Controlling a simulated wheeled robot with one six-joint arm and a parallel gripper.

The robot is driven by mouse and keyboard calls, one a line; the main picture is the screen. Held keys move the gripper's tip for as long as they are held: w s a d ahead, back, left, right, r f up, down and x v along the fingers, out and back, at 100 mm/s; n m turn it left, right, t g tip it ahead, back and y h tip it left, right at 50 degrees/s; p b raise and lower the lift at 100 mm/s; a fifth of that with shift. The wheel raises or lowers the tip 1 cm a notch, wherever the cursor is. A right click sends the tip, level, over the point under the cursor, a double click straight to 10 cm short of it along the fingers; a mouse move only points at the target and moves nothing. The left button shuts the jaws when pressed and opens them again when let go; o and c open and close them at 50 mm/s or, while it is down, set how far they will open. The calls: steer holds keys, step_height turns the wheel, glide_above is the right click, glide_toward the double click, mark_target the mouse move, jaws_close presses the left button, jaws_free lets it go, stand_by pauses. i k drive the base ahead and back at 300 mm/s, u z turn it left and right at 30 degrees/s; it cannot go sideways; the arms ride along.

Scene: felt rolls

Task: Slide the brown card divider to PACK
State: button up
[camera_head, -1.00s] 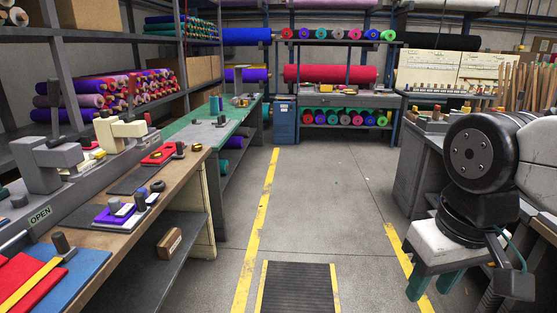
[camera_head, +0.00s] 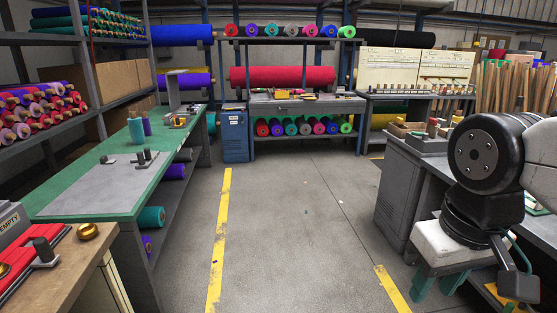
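I cannot make out a brown card divider or a PACK label in the current head view. My gripper (camera_head: 438,283) is at the lower right, pointing down, with two green fingers apart and nothing seen between them. It is in the air beside the right-hand grey bench, far from the left benches. A grey block marked EMPTY (camera_head: 9,222) shows at the left edge, cut off by the frame.
A green-topped bench (camera_head: 60,193) stands on the left, with a wooden bench (camera_head: 72,268) in front. A blue cabinet (camera_head: 236,136) and a grey bench (camera_head: 300,104) with felt rolls stand at the back. A grey bench (camera_head: 400,180) is right. The floor between is clear.

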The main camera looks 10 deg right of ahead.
mark_target(399, 123)
steer(key=z, duration=0.2)
steer(key=i, duration=1.95)
steer(key=z, duration=0.45)
steer(key=i, duration=3.1)
steer(key=z, duration=0.15)
